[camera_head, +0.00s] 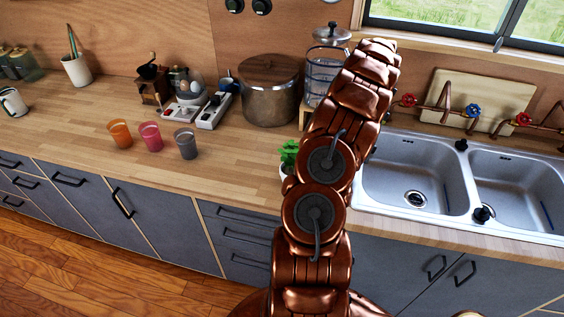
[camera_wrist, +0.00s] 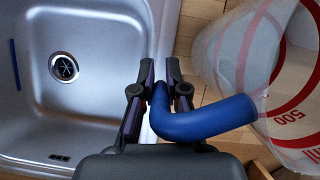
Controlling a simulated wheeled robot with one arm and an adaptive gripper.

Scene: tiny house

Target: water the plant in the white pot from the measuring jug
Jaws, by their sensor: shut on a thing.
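The measuring jug (camera_wrist: 222,62) is clear with red markings and a blue handle (camera_wrist: 205,120); it fills the right of the wrist view. My gripper (camera_wrist: 160,82) is shut on the end of the blue handle. The jug shows over or beside the wooden counter, right of a sink basin in that view; I cannot tell if it touches the counter. In the head view my arm hides the gripper and jug. The green plant (camera_head: 289,152) stands on the counter just left of my arm. Its white pot (camera_head: 284,171) is mostly hidden by the arm. Water in the jug cannot be made out.
The double sink (camera_head: 420,175) with red and blue taps lies right of my arm. A large pot (camera_head: 270,98) and a lidded glass dispenser (camera_head: 322,68) stand behind. Three cups (camera_head: 150,136) stand left. The counter (camera_head: 235,165) between the cups and plant is clear.

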